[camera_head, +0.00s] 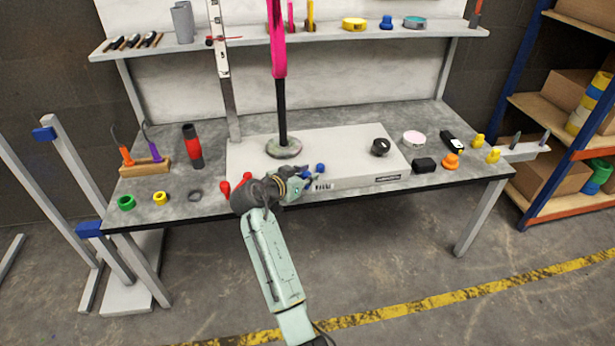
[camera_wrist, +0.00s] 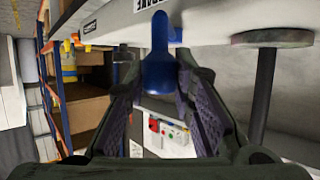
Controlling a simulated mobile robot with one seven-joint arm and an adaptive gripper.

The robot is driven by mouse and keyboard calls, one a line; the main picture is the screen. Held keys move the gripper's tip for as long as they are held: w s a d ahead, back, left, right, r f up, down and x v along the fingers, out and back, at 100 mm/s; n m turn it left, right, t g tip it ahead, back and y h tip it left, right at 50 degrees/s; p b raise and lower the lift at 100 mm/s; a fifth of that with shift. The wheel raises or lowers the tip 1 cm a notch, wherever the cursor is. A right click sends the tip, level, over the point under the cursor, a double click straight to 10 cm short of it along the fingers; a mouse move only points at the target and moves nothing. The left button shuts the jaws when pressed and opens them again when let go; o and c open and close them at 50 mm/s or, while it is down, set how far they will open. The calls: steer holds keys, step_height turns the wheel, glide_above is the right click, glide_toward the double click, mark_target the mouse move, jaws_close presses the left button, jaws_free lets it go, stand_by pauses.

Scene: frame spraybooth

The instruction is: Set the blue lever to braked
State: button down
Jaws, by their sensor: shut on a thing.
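The blue lever (camera_wrist: 158,62) stands between my two fingers in the wrist view, its rounded end toward the camera. My gripper (camera_wrist: 160,85) is shut on it. In the head view my gripper (camera_head: 299,184) is at the front edge of the pale grey base block (camera_head: 350,150), and blue parts of the lever (camera_head: 305,175) show beside the fingertips. A printed label (camera_head: 322,186) is on the block's front face just right of the gripper. Its lettering is only partly readable in the wrist view. The fingers partly hide the lever and its mount.
A pink-and-black post (camera_head: 280,100) on a round foot rises from the block behind my gripper. Red knobs (camera_head: 225,188) lie left of my wrist. A shelving rack (camera_head: 560,110) stands at the right.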

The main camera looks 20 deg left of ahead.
steer(key=c, duration=1.4)
jaws_free()
steer(key=shift+o, duration=0.2)
steer(key=v, duration=1.2)
